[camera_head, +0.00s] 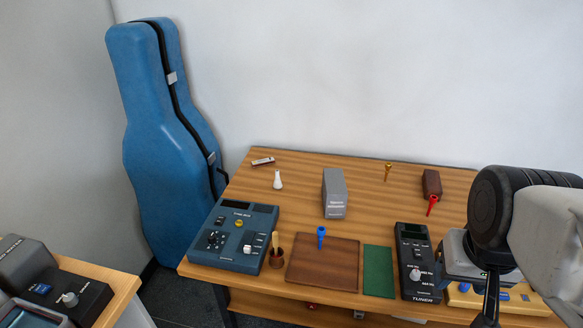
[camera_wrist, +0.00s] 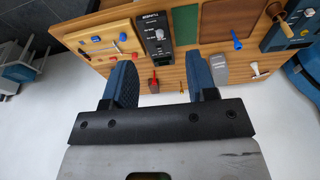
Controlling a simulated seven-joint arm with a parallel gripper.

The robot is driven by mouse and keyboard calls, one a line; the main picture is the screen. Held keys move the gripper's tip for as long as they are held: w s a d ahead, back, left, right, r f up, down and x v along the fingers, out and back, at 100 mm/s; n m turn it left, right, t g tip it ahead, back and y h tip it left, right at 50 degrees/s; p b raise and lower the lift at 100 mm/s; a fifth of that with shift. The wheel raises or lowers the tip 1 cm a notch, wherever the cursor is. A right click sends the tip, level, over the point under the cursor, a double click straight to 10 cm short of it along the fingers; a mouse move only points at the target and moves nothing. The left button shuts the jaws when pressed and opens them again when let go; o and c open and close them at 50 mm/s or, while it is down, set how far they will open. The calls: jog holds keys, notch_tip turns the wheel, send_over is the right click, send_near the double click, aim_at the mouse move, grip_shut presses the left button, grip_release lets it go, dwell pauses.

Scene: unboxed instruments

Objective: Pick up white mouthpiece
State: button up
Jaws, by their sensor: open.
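The white mouthpiece (camera_head: 278,180) stands upright on the wooden table, towards the back left, in the head view. In the wrist view it is a small white shape (camera_wrist: 259,70) at the right, beyond and to the right of my gripper's fingers. My gripper (camera_wrist: 162,80) is open and empty, its two blue-padded fingers spread apart. It is well away from the white mouthpiece. In the head view my arm is at the right, over the table's right end, and the fingers cannot be made out clearly there.
A grey box (camera_head: 335,194) stands right of the mouthpiece and a harmonica (camera_head: 263,161) lies behind it. A blue device (camera_head: 233,235) is in front. A blue mouthpiece (camera_head: 321,237) stands on a brown board (camera_head: 322,270). A red mouthpiece (camera_head: 432,205) is near a brown block (camera_head: 432,183).

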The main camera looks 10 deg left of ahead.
jog(key=shift+c, duration=0.3)
jog(key=w+a+r+n, duration=0.1)
jog(key=w+a+r, duration=0.15)
jog(key=w, duration=0.65)
jog(key=w+a+r+n, duration=0.15)
jog(key=w+a, duration=0.25)
jog(key=w, duration=0.5)
jog(key=n+g+y, duration=0.1)
jog(key=n+y, duration=0.1)
jog(key=n, duration=0.5)
send_over(277, 171)
jog(key=f, duration=2.4)
jog(key=shift+s+d+f, duration=0.2)
jog(key=shift+s+d, duration=0.1)
jog(key=shift+s, duration=0.05)
